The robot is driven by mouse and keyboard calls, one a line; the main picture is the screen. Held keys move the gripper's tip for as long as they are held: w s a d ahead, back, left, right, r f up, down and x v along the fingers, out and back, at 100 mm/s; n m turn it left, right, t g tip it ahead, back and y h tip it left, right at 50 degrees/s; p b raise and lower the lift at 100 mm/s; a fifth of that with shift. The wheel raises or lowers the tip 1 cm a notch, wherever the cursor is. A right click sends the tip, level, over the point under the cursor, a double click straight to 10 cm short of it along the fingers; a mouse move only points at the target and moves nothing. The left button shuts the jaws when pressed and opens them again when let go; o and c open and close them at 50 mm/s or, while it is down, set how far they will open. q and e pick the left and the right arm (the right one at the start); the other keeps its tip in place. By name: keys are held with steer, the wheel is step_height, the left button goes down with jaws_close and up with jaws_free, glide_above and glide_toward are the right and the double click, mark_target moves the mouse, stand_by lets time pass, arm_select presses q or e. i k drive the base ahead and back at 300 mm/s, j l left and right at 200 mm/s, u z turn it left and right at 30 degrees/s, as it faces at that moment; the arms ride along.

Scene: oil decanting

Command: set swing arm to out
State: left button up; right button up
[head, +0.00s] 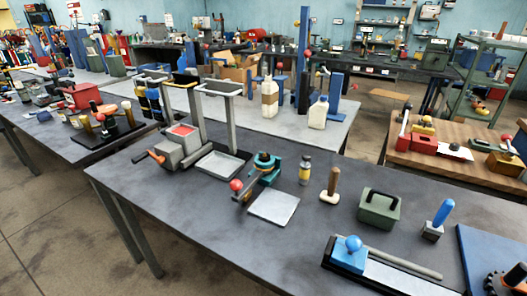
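No part is clearly marked as the swing arm, so I cannot tell which one it is. A teal device (265,167) on the near dark bench has a lever ending in a red ball (236,185), pointing to the front left. On the light bench behind, a tall blue post (303,50) carries small side parts with a red knob, beside two pale bottles (269,98) (318,112). Whether either device's arm is in or out cannot be told. Neither of my grippers is in view.
The near bench (200,215) also holds a grey box with an orange-handled crank (180,148), a metal plate (273,207), a small jar (305,170), a wooden-handled tool (331,186), a green case (380,210) and a blue-knobbed slide (352,253). Its front left is clear.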

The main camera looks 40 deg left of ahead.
mark_target(243, 192)
steer(key=i+j+u, duration=0.1)
steer(key=u, duration=1.15)
steer(key=i+j, duration=0.05)
